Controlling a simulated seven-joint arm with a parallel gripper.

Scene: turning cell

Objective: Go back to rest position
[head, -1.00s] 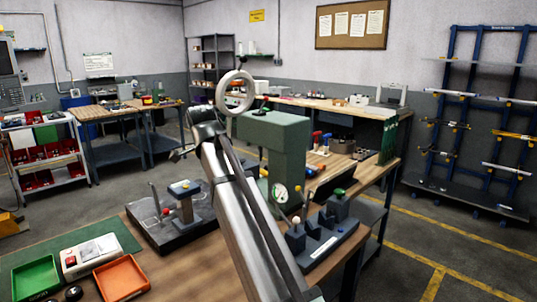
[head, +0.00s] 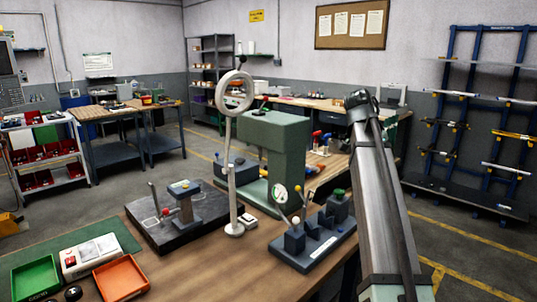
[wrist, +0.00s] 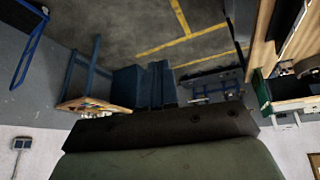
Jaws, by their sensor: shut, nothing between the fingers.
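My arm stands at the right of centre in the head view, rising from the bottom edge to a dark joint in front of the back bench. The fingers of my gripper cannot be made out in that view. In the wrist view, the dark front of my gripper (wrist: 160,125) spans the lower part of the picture. It is shut, with nothing held, and no workpiece is close to it.
A ring lamp on a stand (head: 235,170) rises beside the green press (head: 285,140). A dark fixture base (head: 160,232), a grey fixture block (head: 318,245), a green tray (head: 36,280) and an orange tray (head: 121,280) occupy the wooden table (head: 205,275).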

